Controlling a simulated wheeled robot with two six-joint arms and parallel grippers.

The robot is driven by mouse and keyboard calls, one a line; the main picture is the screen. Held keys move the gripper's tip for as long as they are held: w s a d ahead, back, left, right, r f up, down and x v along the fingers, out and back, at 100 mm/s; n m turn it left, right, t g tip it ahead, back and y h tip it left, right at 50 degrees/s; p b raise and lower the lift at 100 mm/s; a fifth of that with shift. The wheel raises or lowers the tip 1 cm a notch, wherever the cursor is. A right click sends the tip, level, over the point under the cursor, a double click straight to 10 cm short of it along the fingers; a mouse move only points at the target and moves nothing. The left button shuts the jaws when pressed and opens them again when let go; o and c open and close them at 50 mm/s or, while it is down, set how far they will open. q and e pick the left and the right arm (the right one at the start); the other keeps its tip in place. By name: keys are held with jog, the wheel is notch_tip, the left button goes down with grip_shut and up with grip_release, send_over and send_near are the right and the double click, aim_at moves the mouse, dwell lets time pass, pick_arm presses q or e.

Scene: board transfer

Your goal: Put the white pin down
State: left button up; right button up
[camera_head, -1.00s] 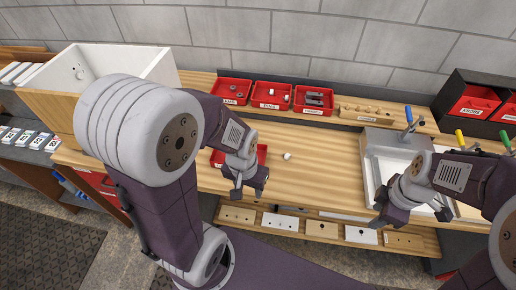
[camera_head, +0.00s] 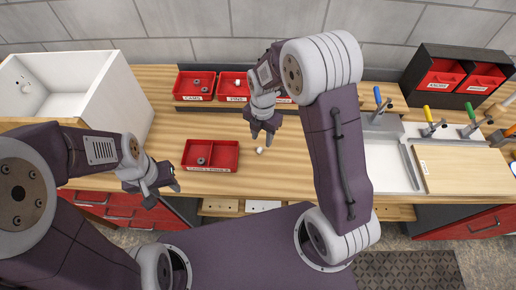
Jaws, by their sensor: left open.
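A small white pin (camera_head: 260,150) lies on the wooden bench top, right of a red bin. My right gripper (camera_head: 262,136) is just above and behind the pin in the picture, with its fingers apart and nothing visible between them.
Labelled red bins stand behind, including the cams bin (camera_head: 194,92) and pins bin (camera_head: 231,95). A white box (camera_head: 105,95) is at left. A metal fixture with a wooden board (camera_head: 462,170) is at right. The bench around the pin is clear.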

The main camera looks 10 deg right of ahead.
aim_at(261, 148)
jog(key=shift+w+a+f+p, duration=0.1)
jog(key=shift+w+f+p, duration=0.1)
jog(key=shift+f, duration=1.35)
jog(key=shift+w+f+p, duration=0.1)
jog(key=shift+f+p, duration=0.05)
jog(key=shift+f, duration=1.4)
jog(key=shift+s, duration=0.1)
grip_shut()
